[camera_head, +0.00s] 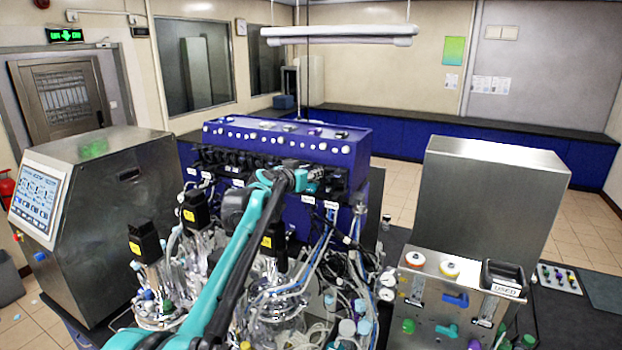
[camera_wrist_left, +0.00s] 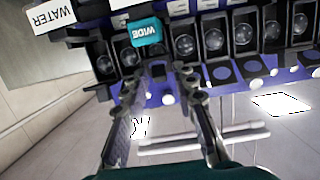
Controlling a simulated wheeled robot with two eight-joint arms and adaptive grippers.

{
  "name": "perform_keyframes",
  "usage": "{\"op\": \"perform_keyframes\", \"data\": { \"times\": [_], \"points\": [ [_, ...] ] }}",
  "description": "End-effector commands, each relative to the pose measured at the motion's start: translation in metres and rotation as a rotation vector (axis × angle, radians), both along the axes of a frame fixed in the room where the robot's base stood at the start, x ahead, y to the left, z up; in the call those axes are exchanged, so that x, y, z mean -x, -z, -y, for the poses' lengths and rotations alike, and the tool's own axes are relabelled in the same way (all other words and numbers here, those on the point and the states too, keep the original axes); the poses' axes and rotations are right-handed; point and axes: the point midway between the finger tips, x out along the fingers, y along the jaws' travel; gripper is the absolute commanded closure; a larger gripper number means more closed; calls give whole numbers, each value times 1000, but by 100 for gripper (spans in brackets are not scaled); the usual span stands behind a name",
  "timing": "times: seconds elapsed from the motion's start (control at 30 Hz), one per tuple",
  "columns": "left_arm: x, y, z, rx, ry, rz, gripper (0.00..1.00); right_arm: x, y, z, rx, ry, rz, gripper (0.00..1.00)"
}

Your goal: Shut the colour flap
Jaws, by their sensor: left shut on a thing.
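A row of black pump heads with round windows runs across the top of the left wrist view, on the blue pump unit (camera_head: 286,145). A teal piece marked WIDE (camera_wrist_left: 146,32) stands out among the black heads and looks like the colour flap. My left gripper (camera_head: 312,180) reaches the front of the pump row from the lower left. In the wrist view its fingers (camera_wrist_left: 172,88) are closed in on a small dark part (camera_wrist_left: 158,72) just below the teal piece. I cannot tell whether that part belongs to the flap. My right gripper is in neither view.
Glass vessels with black-topped motors (camera_head: 145,240) and loose tubing crowd the space below my left arm. A steel cabinet with a screen (camera_head: 95,215) stands at left. A steel box (camera_head: 490,195) and a valve panel (camera_head: 450,300) stand at right.

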Motion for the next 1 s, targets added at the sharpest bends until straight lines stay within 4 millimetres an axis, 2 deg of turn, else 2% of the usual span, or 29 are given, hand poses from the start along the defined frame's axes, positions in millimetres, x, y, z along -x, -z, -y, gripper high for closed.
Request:
{"op": "perform_keyframes", "data": {
  "times": [0.13,0.5,0.53,0.87,1.0],
  "points": [
    [1,4,0,18,-1,44,100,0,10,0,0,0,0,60],
    [1,1,-1,23,-3,59,100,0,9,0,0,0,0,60],
    [1,1,-1,23,-3,59,68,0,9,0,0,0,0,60],
    [2,1,-1,23,-3,57,66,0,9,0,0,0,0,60],
    [13,-1,-6,24,-3,57,66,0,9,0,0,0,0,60]
  ]
}}
